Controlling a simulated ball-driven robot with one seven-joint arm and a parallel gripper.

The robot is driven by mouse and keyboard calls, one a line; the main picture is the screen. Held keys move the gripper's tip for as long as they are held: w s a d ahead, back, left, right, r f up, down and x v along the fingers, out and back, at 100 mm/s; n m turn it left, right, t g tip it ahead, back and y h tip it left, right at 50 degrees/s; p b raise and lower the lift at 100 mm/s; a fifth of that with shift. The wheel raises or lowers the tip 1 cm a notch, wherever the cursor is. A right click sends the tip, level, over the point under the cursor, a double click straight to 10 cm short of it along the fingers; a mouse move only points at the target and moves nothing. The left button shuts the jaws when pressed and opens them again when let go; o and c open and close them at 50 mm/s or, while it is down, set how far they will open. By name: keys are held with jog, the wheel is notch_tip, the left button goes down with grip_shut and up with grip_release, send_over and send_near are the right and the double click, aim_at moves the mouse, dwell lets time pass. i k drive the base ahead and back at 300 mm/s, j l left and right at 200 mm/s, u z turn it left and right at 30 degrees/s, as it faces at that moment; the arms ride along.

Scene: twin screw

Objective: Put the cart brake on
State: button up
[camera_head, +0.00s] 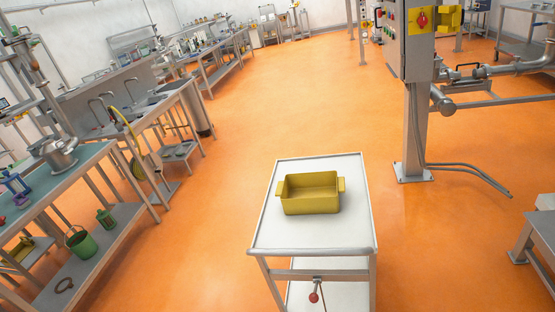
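A small white-topped metal cart (266,232) stands on the orange floor, just right of the middle of the view. Below its near edge, a small lever with a red knob (314,297) hangs under the front rail; it looks like the cart brake, and I cannot tell its setting. The cart's wheels are out of view. My gripper does not show in this view.
A yellow bin (311,194) sits on the cart top. Workbenches (95,165) with sinks and tools run along the left. A grey post with a control cabinet (418,45) and pipes stands at right. The orange floor (290,100) behind the cart is clear.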

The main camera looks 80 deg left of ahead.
aim_at(313, 297)
jog(key=k+u, duration=0.1)
jog(key=u, duration=0.3)
jog(key=k+l+u, duration=0.1)
jog(key=u, duration=0.3)
jog(key=k+u, duration=0.1)
jog(key=u, duration=0.3)
jog(key=k+u, duration=0.1)
jog(key=u, duration=0.3)
